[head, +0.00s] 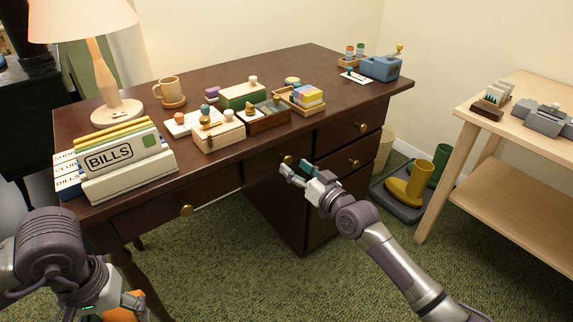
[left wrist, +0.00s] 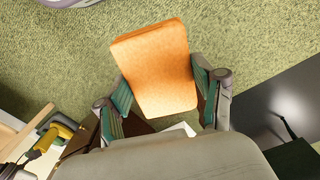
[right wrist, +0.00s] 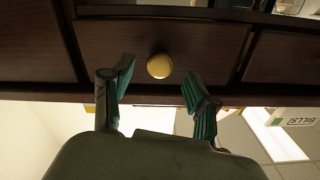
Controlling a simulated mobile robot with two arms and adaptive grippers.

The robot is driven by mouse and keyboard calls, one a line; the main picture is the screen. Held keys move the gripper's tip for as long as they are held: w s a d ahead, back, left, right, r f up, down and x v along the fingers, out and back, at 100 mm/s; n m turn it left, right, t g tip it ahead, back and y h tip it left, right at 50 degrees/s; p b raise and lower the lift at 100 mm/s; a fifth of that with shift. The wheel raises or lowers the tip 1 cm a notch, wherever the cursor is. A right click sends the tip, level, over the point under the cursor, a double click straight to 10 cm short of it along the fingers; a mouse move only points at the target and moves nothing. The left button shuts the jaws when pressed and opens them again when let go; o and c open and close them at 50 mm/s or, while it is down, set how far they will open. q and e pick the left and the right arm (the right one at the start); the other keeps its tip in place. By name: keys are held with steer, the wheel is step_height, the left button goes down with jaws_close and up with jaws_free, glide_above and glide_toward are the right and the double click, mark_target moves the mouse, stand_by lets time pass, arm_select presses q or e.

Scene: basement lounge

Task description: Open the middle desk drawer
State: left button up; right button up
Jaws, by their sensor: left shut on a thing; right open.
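The dark wooden desk (head: 225,165) has a middle drawer (head: 262,166) with a round brass knob (head: 287,159). The drawer looks closed. My right gripper (head: 294,168) is open just in front of this knob. In the right wrist view the knob (right wrist: 159,66) shows in the gap between the spread fingertips (right wrist: 158,80), with nothing gripped; whether a finger touches it I cannot tell. My left gripper (left wrist: 157,78) is shut on an orange block-like thing (left wrist: 155,60), away from the desk. In the head view only part of the orange thing (head: 125,316) shows, at the bottom edge.
Other brass knobs sit on the left drawer (head: 186,210) and the right drawers (head: 363,127). Binders (head: 125,175), a lamp (head: 117,112), a mug (head: 168,91) and small boxes stand on the desktop. A light wooden table (head: 440,190) stands at right. Green carpet in front is clear.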

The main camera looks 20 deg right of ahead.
mark_target(288, 162)
steer(key=shift+b+x, duration=0.4)
steer(key=shift+x, duration=1.85)
steer(key=shift+c, duration=0.2)
jaws_close()
